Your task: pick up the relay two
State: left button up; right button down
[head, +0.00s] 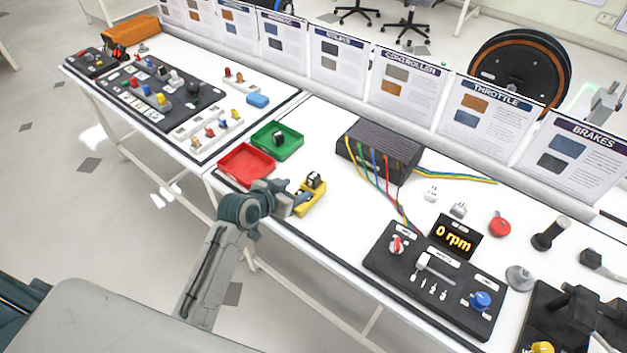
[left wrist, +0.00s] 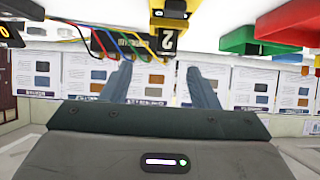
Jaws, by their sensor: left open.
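Relay two is a small black block with a white "2" label. It sits upright on a yellow holder (head: 313,201) near the table's front edge in the head view, where the relay (head: 314,181) shows small. In the left wrist view, which is upside down, the relay (left wrist: 167,40) hangs from the yellow holder (left wrist: 170,9) at the top, between the lines of the two fingers and beyond their tips. My left gripper (head: 298,200) is just left of the holder in the head view. Its fingers (left wrist: 160,75) are open with nothing between them. My right gripper is not in view.
A red tray (head: 246,165) and a green tray (head: 278,140) with a black block (head: 279,137) in it stand to the left. A black box (head: 380,148) with coloured wires stands behind right. A control panel (head: 434,280) lies further right.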

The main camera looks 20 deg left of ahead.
aim_at(312, 176)
pick_arm(q)
jog(key=x, duration=0.4)
jog(key=r+p+x, duration=0.1)
jog(key=x, duration=0.1)
jog(key=shift+w+a+f, duration=0.1)
jog(key=shift+w, duration=0.25)
jog(key=shift+w+f+p, duration=0.25)
jog(key=shift+w+p, duration=0.1)
jog(key=shift+w, duration=0.1)
jog(key=x, duration=0.1)
jog(key=p+x, duration=0.1)
jog(key=x, duration=0.1)
jog(key=shift+w+a+f, duration=0.1)
jog(key=shift+w+a, duration=0.05)
jog(key=shift+a, duration=0.05)
jog(key=shift+w+d+f, duration=0.15)
jog(key=shift+w+f, duration=0.15)
jog(key=shift+w, duration=0.1)
jog(key=shift+c, duration=0.6)
jog(key=c, duration=1)
jog(key=shift+c, duration=0.2)
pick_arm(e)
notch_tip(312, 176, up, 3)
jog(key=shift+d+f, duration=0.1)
pick_arm(q)
jog(key=shift+r, duration=0.15)
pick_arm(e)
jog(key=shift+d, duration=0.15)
